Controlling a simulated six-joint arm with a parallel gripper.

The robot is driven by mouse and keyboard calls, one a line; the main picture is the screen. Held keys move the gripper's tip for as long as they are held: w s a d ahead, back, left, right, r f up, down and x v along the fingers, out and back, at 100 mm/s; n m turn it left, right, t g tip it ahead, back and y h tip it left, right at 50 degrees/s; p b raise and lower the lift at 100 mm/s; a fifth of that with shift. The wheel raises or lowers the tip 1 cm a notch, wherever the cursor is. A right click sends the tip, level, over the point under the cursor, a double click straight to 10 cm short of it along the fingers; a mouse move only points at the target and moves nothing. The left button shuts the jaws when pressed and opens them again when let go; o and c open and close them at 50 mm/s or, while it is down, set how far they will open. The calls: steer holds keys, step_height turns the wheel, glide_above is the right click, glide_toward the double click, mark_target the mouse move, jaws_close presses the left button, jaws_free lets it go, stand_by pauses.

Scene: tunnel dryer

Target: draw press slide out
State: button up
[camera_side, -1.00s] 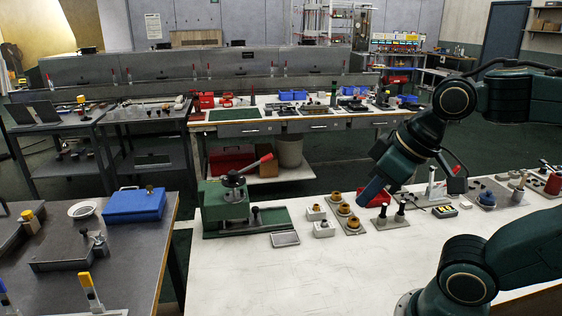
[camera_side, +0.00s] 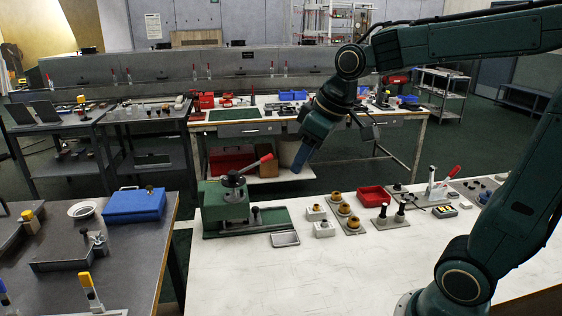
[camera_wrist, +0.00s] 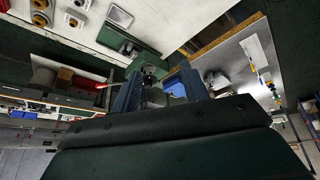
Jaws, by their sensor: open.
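The green press (camera_side: 225,203) stands at the left end of the white table, with a red-tipped lever on top. Its slide is a flat green base strip with a small dark upright knob (camera_side: 256,216), just right of the press body. My gripper (camera_side: 300,163) is in the air above and to the right of the press, blue fingers pointing down, touching nothing. In the wrist view my open gripper (camera_wrist: 157,84) has its two blue fingers apart and empty. The press's green base (camera_wrist: 118,40) shows beyond them; much of the press is hidden or unclear there.
A small metal tray (camera_side: 285,239) lies in front of the slide. White blocks (camera_side: 324,229) and a plate of brass-coloured parts (camera_side: 344,209) stand to the right, with a red bin (camera_side: 374,195) behind. The front of the white table is clear.

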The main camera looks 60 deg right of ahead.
steer(key=w+d+f, duration=0.2)
steer(key=w+d, duration=0.2)
steer(key=w, duration=0.4)
steer(key=n+y, duration=0.2)
steer(key=n, duration=0.1)
glide_above(256, 208)
steer(key=s+d, duration=0.2)
steer(key=s, duration=0.3)
step_height(256, 208, down, 16)
steer(key=shift+d+f+g, duration=0.15)
steer(key=shift+d+g, duration=0.05)
steer(key=shift+g, duration=0.1)
steer(key=shift+f, duration=0.15)
steer(key=x, duration=1.3)
steer(key=shift+d+f, duration=0.15)
steer(key=shift+f, duration=0.1)
steer(key=shift+h, duration=0.3)
jaws_close()
